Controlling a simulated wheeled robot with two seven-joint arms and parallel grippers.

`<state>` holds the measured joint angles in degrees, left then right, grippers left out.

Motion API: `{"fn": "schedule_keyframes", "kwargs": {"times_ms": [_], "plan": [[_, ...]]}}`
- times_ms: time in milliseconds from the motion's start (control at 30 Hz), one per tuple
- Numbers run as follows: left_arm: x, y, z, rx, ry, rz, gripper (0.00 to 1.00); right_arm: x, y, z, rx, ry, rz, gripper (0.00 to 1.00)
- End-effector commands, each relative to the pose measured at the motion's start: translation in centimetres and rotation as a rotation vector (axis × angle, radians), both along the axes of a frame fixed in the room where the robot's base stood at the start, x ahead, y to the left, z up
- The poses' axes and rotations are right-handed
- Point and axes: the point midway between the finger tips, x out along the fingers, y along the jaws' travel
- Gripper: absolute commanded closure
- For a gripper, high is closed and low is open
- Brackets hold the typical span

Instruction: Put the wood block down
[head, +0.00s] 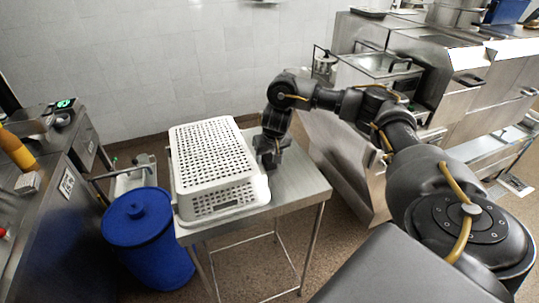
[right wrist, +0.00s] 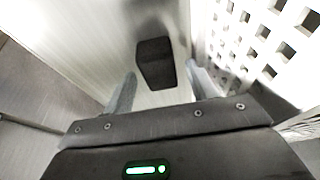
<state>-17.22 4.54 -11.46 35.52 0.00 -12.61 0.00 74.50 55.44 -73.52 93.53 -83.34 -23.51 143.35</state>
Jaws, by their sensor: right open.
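The dark wood block (right wrist: 155,62) shows in the right wrist view, apparently resting on the steel table (right wrist: 85,40), with a shadow beyond it. My right gripper (right wrist: 161,78) is open, its two fingers on either side of the block with a visible gap. In the head view my right gripper (head: 268,158) is low over the table, close to the right side of the white perforated basket (head: 213,165). There I cannot tell the block apart from the dark gripper. My left gripper is not in view.
The upside-down-looking basket fills most of the small steel table (head: 300,185), leaving a bare strip on its right. A blue lidded bin (head: 150,235) stands left of the table. Steel kitchen equipment (head: 440,80) stands at the right, a counter (head: 60,220) at the left.

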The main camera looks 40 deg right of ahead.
Motion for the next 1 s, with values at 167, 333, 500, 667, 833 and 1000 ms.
{"fn": "schedule_keyframes", "kwargs": {"times_ms": [167,333,500,667,833,1000], "plan": [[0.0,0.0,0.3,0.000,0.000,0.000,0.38,-0.1,0.1,1.2,0.000,-0.003,0.000,0.43],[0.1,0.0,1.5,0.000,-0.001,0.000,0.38,-0.9,0.4,4.4,-0.002,-0.007,0.003,0.43],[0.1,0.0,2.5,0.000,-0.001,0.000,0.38,-2.0,0.7,7.6,-0.002,-0.006,0.003,0.43],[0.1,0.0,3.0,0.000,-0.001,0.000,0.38,-2.8,1.0,9.9,-0.001,-0.004,0.002,0.43],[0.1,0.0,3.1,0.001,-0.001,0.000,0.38,-3.3,1.2,11.3,0.000,-0.002,0.001,0.43],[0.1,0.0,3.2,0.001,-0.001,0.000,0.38,-3.5,1.3,11.8,0.000,-0.001,0.000,0.43]]}}
